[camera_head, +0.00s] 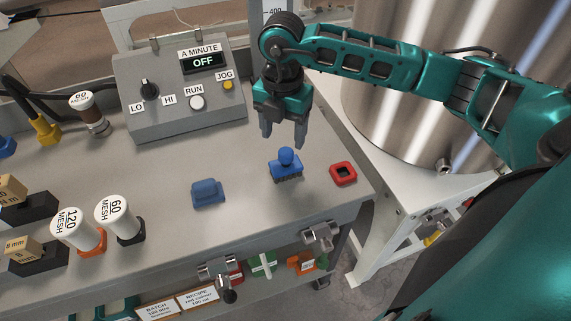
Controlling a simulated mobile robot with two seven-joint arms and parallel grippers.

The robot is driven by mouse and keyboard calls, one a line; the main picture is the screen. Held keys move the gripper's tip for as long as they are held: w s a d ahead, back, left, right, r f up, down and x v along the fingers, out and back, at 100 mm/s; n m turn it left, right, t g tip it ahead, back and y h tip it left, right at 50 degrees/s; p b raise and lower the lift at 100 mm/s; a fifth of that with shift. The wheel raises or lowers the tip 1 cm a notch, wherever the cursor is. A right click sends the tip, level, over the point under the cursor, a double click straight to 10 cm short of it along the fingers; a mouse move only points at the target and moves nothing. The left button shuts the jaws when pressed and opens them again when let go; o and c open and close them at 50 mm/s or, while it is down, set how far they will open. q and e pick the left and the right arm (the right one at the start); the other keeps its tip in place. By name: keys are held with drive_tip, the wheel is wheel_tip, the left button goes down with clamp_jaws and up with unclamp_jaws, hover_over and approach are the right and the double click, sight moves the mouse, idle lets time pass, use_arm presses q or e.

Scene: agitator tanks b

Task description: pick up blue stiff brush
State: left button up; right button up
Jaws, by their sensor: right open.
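The blue brush (286,163), with a round knob on top and dark bristles below, stands upright on the grey bench top (150,222) near its right end. My right gripper (284,139) points down just above and slightly behind the brush. Its two grey fingers are apart and nothing is between them. The fingertips do not appear to touch the brush. My left gripper is not in view.
A blue block (208,193) lies left of the brush, and a red square ring (343,173) lies right of it. A control box (180,92) stands behind. White-capped mesh containers (118,218) stand at left. A large steel tank (410,100) is at right.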

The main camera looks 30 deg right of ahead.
sight(286, 151)
drive_tip(key=f, duration=0.6)
drive_tip(key=shift+s+d+f, duration=0.15)
drive_tip(key=shift+s+f, duration=0.05)
drive_tip(key=shift+s, duration=0.1)
drive_tip(key=shift+c, duration=0.2)
drive_tip(key=c, duration=1.2)
drive_tip(key=shift+o, duration=0.2)
drive_tip(key=shift+r, duration=0.15)
wheel_tip(286, 151, up, 20)
drive_tip(key=p, duration=0.1)
